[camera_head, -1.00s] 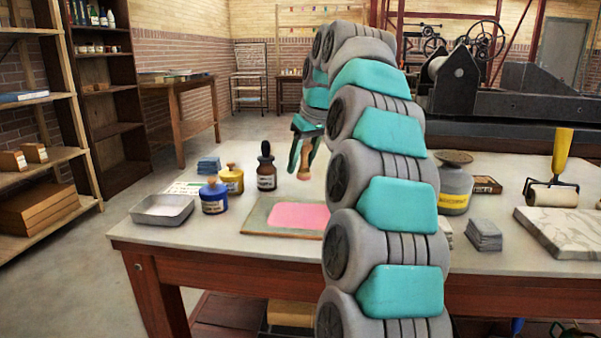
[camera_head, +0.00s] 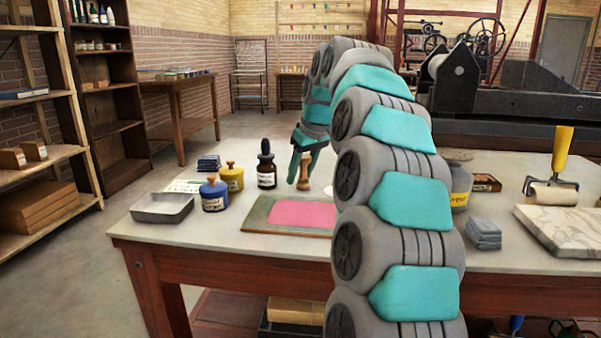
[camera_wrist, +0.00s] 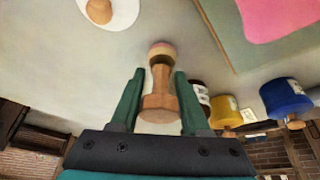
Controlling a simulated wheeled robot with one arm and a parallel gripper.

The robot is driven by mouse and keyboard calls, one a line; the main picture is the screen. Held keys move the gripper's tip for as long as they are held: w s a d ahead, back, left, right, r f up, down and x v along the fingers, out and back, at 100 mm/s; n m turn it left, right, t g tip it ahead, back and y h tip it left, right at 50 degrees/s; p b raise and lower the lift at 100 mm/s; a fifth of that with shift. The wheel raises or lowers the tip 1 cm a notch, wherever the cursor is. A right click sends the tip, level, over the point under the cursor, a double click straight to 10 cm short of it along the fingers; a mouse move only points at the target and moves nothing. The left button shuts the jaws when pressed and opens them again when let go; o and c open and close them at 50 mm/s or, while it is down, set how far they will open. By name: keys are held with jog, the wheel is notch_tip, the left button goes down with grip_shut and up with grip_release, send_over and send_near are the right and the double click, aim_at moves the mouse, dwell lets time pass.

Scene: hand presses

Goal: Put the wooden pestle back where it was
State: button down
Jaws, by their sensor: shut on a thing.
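The wooden pestle (camera_head: 304,177) is upright below my gripper (camera_head: 302,165), over the table behind the pink slab. In the wrist view the pestle (camera_wrist: 158,101) stands between the two green fingers of my gripper (camera_wrist: 160,76), which are shut on it. Its rounded end points to the tabletop; I cannot tell whether it touches. A white round dish (camera_wrist: 126,10) with a brown rounded thing in it lies on the table beside the pestle. In the head view my arm hides most of that dish.
The pink slab on its board (camera_head: 254,212) lies in front of the pestle. A dark dropper bottle (camera_head: 266,172), yellow jar (camera_head: 232,180), blue jar (camera_head: 213,198) and metal tray (camera_head: 161,208) stand left. Grey blocks (camera_head: 483,236), a roller (camera_head: 552,192) and a marble slab (camera_head: 570,228) are right.

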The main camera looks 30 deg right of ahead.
jog(key=shift+f, duration=0.1)
jog(key=shift+c, duration=1.9)
grip_release()
jog(key=p+v, duration=0.3)
jog(key=v, duration=0.9)
